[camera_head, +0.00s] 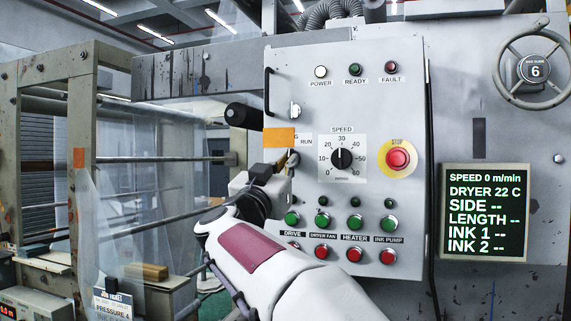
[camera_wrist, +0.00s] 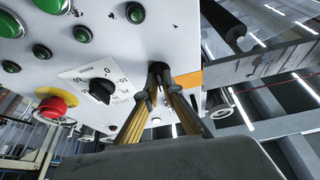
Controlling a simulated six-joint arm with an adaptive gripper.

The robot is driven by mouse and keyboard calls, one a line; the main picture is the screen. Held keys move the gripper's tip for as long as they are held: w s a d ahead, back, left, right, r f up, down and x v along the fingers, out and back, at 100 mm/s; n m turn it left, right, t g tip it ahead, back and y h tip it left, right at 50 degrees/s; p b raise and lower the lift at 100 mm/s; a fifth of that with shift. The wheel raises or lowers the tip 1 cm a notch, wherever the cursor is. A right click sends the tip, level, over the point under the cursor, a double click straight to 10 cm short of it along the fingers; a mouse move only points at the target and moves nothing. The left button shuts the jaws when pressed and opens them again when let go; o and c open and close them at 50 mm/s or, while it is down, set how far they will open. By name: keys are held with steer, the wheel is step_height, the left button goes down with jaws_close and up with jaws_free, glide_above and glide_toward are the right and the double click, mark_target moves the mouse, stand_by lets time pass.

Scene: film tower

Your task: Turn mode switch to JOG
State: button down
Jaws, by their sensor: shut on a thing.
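The mode switch (camera_wrist: 157,70) is a small dark knob on the grey control panel (camera_head: 390,110), left of the speed dial (camera_head: 342,159). In the head view my gripper (camera_head: 286,164) reaches the panel from the lower left and mostly hides the knob. Which way the switch points cannot be made out.
A red STOP button (camera_head: 398,158) on a yellow disc sits right of the speed dial. Green buttons (camera_head: 354,221) and red buttons (camera_head: 354,255) line the panel below. A display (camera_head: 486,212) reads speed 0. A dark roller (camera_head: 243,116) juts out left of the panel.

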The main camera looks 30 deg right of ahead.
steer(key=shift+n+t, duration=0.4)
steer(key=shift+n, duration=0.3)
steer(key=c, duration=2.2)
jaws_free()
steer(key=shift+s+a+y, duration=0.1)
steer(key=shift+y, duration=0.2)
steer(key=shift+v, duration=5.85)
